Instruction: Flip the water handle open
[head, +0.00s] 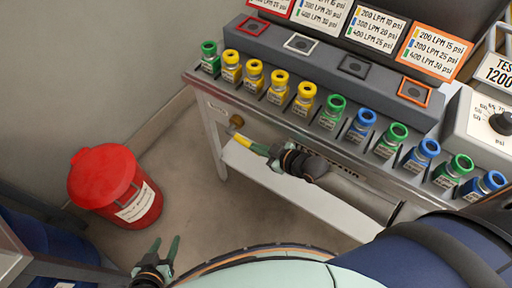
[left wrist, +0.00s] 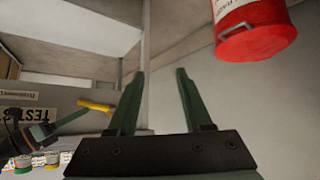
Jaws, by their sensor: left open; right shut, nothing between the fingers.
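The yellow water handle (head: 258,149) shows below the bench edge, near a brass fitting (head: 236,121). It also shows in the left wrist view (left wrist: 95,106), left of my left fingers. My right gripper (head: 271,153) is shut and empty, its green fingertips right beside the handle; I cannot tell whether they touch it. My right gripper also shows at the left of the left wrist view (left wrist: 72,119). My left gripper (head: 166,242) is open and empty at the bottom of the head view, well apart from the handle.
A bench (head: 212,88) carries a row of several coloured-cap bottles, with a lower shelf (head: 250,167) underneath. A red bucket (head: 103,175) stands on the floor by the wall. A gauge box (head: 482,122) is at the right. The floor between bucket and bench is clear.

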